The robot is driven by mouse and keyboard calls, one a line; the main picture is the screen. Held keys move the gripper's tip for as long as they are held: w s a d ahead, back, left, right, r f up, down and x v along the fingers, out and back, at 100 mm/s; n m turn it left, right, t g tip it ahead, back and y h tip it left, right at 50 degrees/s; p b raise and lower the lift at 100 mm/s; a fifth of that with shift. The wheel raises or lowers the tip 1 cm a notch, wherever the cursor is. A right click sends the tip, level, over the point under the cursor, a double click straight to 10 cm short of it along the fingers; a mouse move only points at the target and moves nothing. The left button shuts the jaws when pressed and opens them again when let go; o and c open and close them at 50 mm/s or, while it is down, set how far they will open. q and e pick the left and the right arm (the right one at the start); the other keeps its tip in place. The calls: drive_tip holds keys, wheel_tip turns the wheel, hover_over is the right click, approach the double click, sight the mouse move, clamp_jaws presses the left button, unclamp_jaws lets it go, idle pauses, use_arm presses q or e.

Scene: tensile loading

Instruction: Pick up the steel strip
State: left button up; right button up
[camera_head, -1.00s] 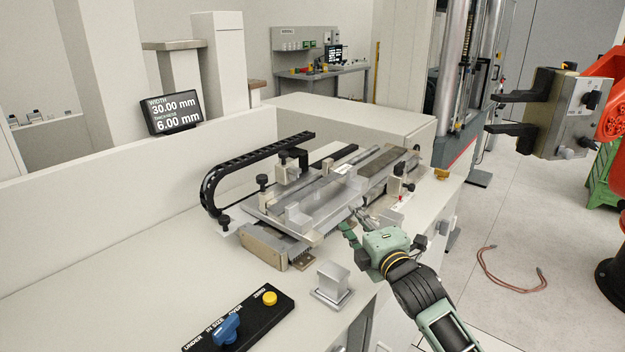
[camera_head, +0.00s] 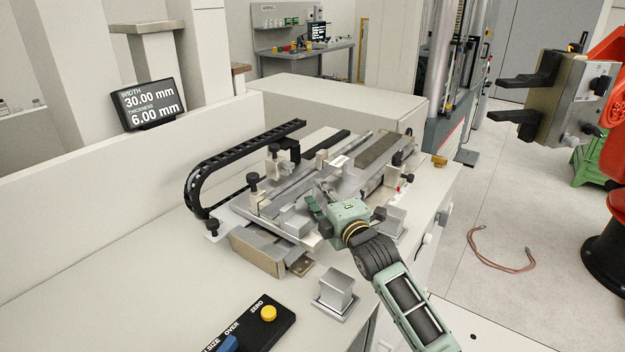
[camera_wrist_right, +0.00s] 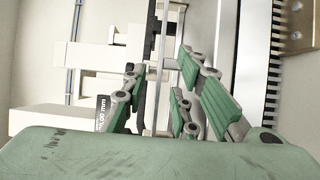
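A measuring fixture (camera_head: 297,236) stands on the pale bench. A long, narrow, bright steel strip (camera_head: 313,176) appears to lie lengthwise in it, though I cannot clearly tell it from the fixture's own rails. My right gripper (camera_head: 316,200), with green fingers, is over the near side of the fixture and partly hides its middle. In the right wrist view the fingers (camera_wrist_right: 165,95) are apart, and a thin pale bar (camera_wrist_right: 153,90) runs between or beyond them. I cannot tell if they touch it. My left gripper is not in view.
A metal block (camera_head: 336,288) stands on the bench before the fixture, and another (camera_head: 390,222) beside my wrist. A black cable chain (camera_head: 235,160) arches behind. A display (camera_head: 148,103) reads 30.00 and 6.00 mm. A control box (camera_head: 250,325) is at the front. Black jaws (camera_head: 525,105) project at right.

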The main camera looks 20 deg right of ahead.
sight(312, 182)
drive_tip(key=shift+w+a+p, duration=0.15)
drive_tip(key=shift+w+p, duration=0.05)
drive_tip(key=shift+w, duration=0.75)
drive_tip(key=shift+w+a+p, duration=0.1)
drive_tip(key=shift+w+p, duration=0.05)
drive_tip(key=shift+w, duration=0.8)
drive_tip(key=shift+c, duration=0.2)
clamp_jaws()
drive_tip(key=shift+r, duration=0.15)
